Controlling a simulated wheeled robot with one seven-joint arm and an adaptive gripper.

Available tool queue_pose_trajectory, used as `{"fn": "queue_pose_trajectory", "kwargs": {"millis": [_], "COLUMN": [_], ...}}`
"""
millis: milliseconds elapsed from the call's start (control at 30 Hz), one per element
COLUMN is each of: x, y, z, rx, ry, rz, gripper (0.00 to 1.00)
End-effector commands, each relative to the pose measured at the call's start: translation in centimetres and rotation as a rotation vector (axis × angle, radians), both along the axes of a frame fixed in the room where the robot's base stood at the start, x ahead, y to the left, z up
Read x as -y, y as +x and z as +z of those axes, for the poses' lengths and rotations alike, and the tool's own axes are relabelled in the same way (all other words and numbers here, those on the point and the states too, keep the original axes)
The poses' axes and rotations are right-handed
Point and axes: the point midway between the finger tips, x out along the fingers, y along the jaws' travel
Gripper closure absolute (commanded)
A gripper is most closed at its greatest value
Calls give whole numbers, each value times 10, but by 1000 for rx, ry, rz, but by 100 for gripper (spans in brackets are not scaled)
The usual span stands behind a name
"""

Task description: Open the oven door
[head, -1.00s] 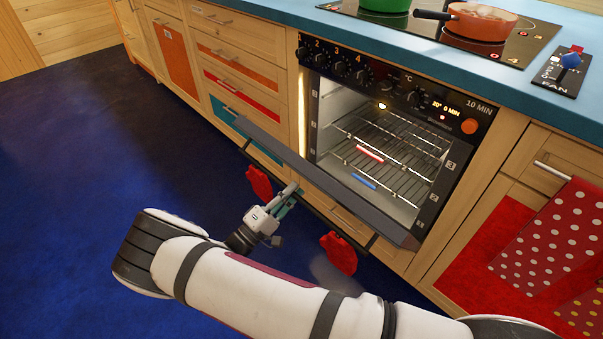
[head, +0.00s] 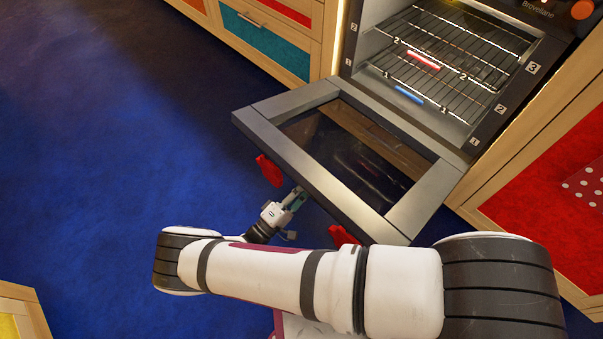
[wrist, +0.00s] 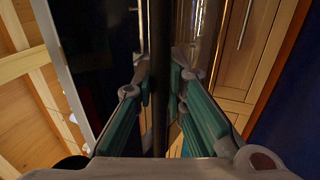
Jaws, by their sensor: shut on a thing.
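The oven door (head: 280,145) is folded far down and looks nearly level. Its grey frame surrounds a dark glass panel. The oven cavity (head: 440,80) is open behind it. My gripper (head: 297,197) is at the door's outer edge, partly beneath it, between two red pieces. In the wrist view my gripper (wrist: 160,78) has its fingers closed around a dark bar, the door handle (wrist: 160,35). In the head view the handle is mostly hidden by the door edge and my arm.
Wire racks (head: 455,45) in the oven carry a red marker (head: 424,60) and a blue marker (head: 409,95). Red pieces (head: 270,171) hang by the door edge. Drawers (head: 270,30) stand left and a red cabinet (head: 550,160) right. Blue floor (head: 110,150) is clear to the left.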

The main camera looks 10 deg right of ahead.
Motion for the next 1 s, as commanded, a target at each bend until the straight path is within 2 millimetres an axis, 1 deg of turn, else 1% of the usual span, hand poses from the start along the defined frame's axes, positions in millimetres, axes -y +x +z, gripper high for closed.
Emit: {"fn": "queue_pose_trajectory", "kwargs": {"millis": [33, 167, 567, 600, 667, 1000], "x": [-2, -1, -2, -2, -2, 0], "y": [-2, -4, -4, -4, -4, -4], "z": [-5, -11, -12, -12, -12, -12], "rx": [1, 2, 2, 3, 2, 3], "ry": [-1, 0, 0, 1, 0, -2], "rz": [2, 3, 4, 4, 4, 0], "gripper": [100, 100, 100, 79, 67, 67]}}
